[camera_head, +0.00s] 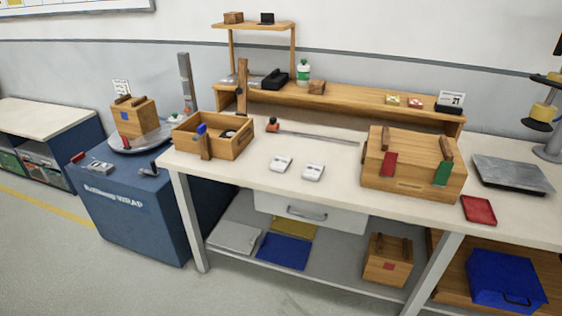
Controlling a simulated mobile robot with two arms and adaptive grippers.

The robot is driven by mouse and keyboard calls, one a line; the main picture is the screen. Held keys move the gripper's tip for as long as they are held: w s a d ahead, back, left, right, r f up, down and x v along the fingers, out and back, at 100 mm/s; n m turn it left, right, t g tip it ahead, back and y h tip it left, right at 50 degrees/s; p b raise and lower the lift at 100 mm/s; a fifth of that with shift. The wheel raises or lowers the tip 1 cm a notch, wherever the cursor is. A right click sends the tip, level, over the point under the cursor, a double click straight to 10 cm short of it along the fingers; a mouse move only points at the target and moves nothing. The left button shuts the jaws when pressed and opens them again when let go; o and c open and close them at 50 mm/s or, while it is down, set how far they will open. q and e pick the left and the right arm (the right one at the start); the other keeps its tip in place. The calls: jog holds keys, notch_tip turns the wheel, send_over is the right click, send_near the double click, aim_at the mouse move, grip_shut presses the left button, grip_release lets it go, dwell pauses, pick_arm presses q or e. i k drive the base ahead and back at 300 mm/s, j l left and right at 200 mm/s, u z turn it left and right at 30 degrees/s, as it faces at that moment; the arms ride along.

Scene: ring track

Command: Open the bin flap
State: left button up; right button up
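Neither of my grippers is in view. No part is plainly marked as a bin flap. A large wooden box (412,178) stands on the right half of the workbench. Its top looks closed, with a brown upright piece near each end. A red tab (389,164) and a green tab (441,174) hang on its front. An open-topped wooden bin (236,148) stands at the bench's left end. A blue-topped wooden piece (203,140) is at its front, and a dark item lies inside. I cannot tell which of these has the flap.
A red tray (479,210) and a grey plate (512,174) lie to the right. A raised wooden shelf (350,98) runs along the back. A blue wrapping machine (135,210) stands left.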

aim_at(504, 274)
jog(key=z, duration=1.75)
